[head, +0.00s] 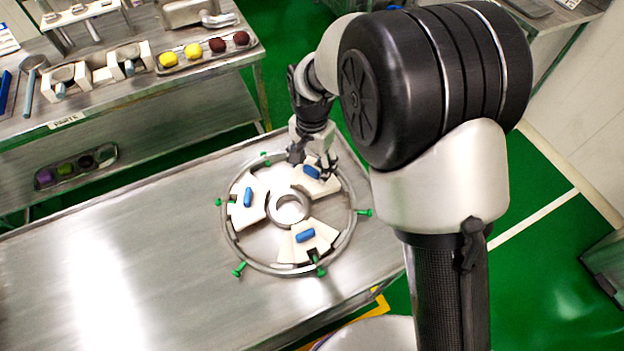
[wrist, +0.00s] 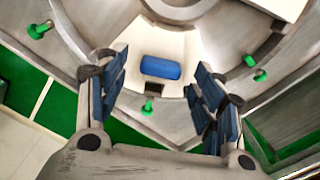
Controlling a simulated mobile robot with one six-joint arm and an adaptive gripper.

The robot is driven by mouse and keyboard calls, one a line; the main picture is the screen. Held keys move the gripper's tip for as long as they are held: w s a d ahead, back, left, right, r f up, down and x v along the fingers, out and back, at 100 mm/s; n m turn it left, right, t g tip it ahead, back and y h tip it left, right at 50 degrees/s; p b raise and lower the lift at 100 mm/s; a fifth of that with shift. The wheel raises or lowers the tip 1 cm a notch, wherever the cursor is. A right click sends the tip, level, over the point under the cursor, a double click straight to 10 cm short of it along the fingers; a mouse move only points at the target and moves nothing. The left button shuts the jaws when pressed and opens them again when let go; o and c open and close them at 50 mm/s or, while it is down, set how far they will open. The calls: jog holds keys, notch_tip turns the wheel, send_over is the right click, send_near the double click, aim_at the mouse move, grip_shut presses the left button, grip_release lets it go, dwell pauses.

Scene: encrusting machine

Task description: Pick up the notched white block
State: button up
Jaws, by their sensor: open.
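A white wedge-shaped block (wrist: 172,45) with a blue grip (wrist: 160,67) lies ahead between my fingers in the wrist view. A small dark notch shows at its near edge. In the head view this block (head: 322,188) is at the upper right of the metal ring, partly hidden by my gripper. My gripper (head: 314,162) is open over the ring's far edge; its blue-padded fingers (wrist: 158,88) stand on both sides of the block, apparently without touching it. Two similar blocks, at left (head: 240,212) and bottom (head: 291,249), also carry blue grips.
The metal ring (head: 229,236) with green pegs (head: 239,269) surrounds the blocks on a steel table (head: 150,262). A round hub (head: 275,217) sits at its centre. Another bench (head: 130,95) at upper left holds tools and a tray of coloured balls. The table's left side is bare.

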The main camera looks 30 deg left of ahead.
jog(key=shift+f, duration=0.6)
jog(key=shift+r, duration=0.1)
jog(key=shift+c, duration=0.3)
grip_shut()
